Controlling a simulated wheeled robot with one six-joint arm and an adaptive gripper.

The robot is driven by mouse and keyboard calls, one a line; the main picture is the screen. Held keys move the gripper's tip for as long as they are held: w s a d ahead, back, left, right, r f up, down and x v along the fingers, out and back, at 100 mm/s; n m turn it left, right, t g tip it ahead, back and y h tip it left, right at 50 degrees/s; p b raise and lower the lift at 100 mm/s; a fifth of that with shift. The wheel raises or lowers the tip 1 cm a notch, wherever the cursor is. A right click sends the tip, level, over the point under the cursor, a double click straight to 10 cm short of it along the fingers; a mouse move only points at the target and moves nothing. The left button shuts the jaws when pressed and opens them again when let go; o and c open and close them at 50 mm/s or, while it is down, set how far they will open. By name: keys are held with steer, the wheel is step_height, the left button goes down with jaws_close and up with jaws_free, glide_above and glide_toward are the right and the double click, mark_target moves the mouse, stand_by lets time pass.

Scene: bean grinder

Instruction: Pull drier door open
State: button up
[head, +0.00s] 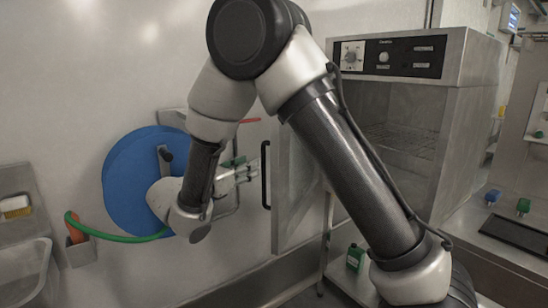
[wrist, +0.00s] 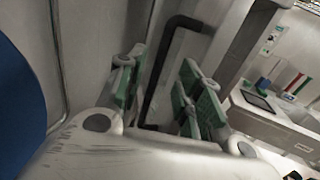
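The drier (head: 470,100) is a steel cabinet with a black control panel, at the right of the head view. Its door (head: 296,190) stands swung out to the left, and the inside with a wire rack shows behind my arm. A black bar handle (head: 265,175) is on the door's left edge. My gripper (head: 252,170) is just left of the handle. In the wrist view, my gripper (wrist: 160,78) is open, its green-padded fingers apart with the black handle (wrist: 160,75) between them. A gap shows on either side; I cannot tell how deep the handle sits.
A blue disc (head: 125,185) on the wall and a green hose (head: 115,238) are close behind and left of my gripper. A green bottle (head: 354,257) stands below the drier. A counter (head: 490,235) is at the right.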

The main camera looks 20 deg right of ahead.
mark_target(262, 160)
steer(key=x, duration=0.8)
steer(key=shift+s, duration=0.1)
jaws_close()
